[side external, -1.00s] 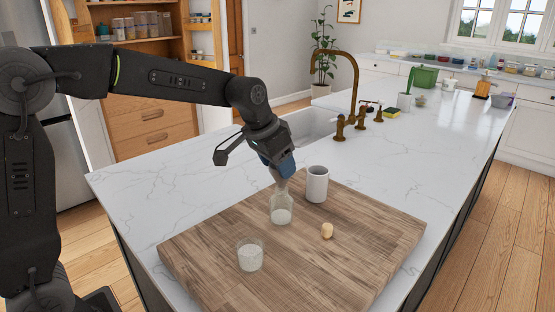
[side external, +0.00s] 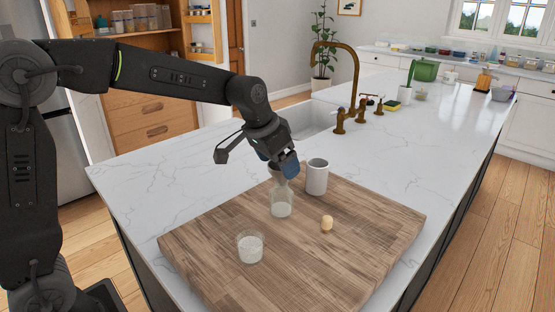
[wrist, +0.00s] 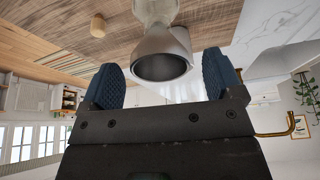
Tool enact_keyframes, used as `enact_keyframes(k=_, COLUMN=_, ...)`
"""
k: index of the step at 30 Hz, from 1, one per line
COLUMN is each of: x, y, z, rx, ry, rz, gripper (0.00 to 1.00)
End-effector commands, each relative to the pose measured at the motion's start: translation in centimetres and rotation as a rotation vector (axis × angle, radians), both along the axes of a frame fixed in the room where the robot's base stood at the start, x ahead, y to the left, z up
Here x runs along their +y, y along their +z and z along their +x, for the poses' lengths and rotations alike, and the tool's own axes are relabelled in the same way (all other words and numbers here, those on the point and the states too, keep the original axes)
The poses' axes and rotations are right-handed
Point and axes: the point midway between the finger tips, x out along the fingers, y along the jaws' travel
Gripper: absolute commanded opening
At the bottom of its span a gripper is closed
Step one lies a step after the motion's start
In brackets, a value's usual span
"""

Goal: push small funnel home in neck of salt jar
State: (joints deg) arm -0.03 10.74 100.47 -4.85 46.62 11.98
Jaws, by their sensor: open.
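The salt jar (side external: 281,205) is a clear glass bottle with white salt in its bottom, upright on the wooden board. The small grey funnel (wrist: 162,56) has its wide mouth towards my gripper and its narrow end at the jar (wrist: 155,10) in the wrist view. The funnel is in line with the neck; how deep its stem sits is hidden. My gripper (wrist: 163,80) is open, its blue pads on either side of the funnel's mouth with gaps visible. In the side view my gripper (side external: 281,166) is just above the jar and partly hides the funnel.
A white mug (side external: 317,179) stands close right of the jar. The board's front right is clear. A sink and brass tap (side external: 350,75) are behind.

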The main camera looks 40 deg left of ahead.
Motion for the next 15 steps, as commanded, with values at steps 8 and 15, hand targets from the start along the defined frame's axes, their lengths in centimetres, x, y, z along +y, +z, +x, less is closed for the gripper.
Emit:
enact_keyframes(k=8, x=0.1, y=1.6, z=-0.6, rx=-0.004, ry=0.000, rz=0.000, gripper=0.86)
enact_keyframes(k=15, x=0.5, y=6.4, z=-2.5, rx=-0.007, ry=0.001, rz=0.001, gripper=0.86)
